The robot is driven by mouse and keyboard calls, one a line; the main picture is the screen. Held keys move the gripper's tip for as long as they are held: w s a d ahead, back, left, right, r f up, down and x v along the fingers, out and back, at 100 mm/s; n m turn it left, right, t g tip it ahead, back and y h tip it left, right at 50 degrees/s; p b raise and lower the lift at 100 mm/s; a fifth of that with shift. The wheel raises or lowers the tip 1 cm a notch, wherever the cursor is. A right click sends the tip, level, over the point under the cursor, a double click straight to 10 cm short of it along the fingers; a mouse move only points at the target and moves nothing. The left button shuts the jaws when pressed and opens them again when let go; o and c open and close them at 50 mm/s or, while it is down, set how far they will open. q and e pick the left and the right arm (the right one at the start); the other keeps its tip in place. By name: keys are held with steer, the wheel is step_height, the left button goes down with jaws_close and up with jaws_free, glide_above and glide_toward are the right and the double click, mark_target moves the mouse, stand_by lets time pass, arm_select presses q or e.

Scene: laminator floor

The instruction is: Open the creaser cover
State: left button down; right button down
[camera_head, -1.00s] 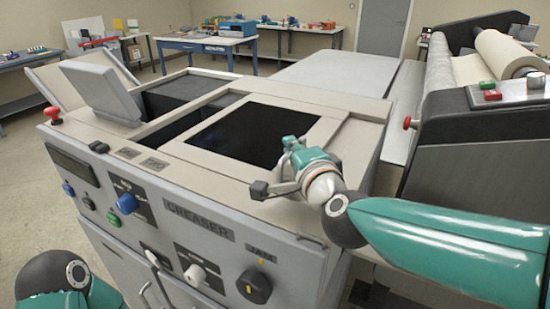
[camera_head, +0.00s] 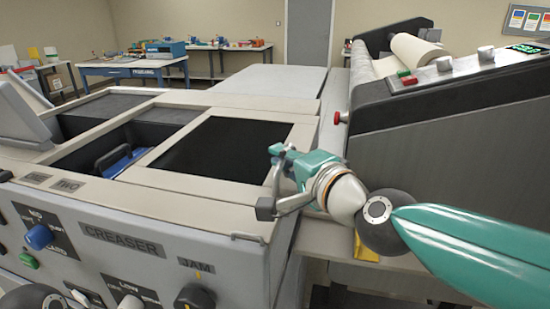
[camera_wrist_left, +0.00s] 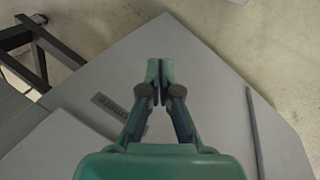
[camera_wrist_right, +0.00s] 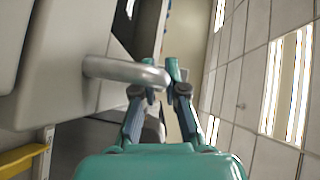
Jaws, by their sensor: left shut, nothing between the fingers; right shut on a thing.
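The creaser cover (camera_head: 205,187) is a flat beige frame around a dark window on top of the grey creaser (camera_head: 150,272). It lies to the right of an opening that holds a blue part with a dark handle (camera_head: 122,158). My right gripper (camera_head: 276,158) is shut on the cover's grey bar handle (camera_head: 292,204) at the cover's front right. In the right wrist view the handle (camera_wrist_right: 115,70) runs in from the left to the fingertips. My left gripper (camera_wrist_left: 158,72) is shut and empty above a grey panel; the head view does not show its fingers.
A roll machine (camera_head: 440,130) with a red knob (camera_head: 340,118) stands close on the right. A tilted grey panel (camera_head: 22,112) rises at the left. The creaser's front carries knobs, including the JAM knob (camera_head: 195,298). Tables stand at the back.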

steer(key=c, duration=1.2)
jaws_free()
steer(key=shift+w+f, duration=0.15)
steer(key=shift+f, duration=0.05)
steer(key=shift+r, duration=0.1)
steer(key=shift+s+d, duration=0.1)
steer(key=shift+s, duration=0.1)
steer(key=shift+s+d, duration=0.1)
steer(key=shift+s, duration=0.15)
steer(key=v, duration=1.1)
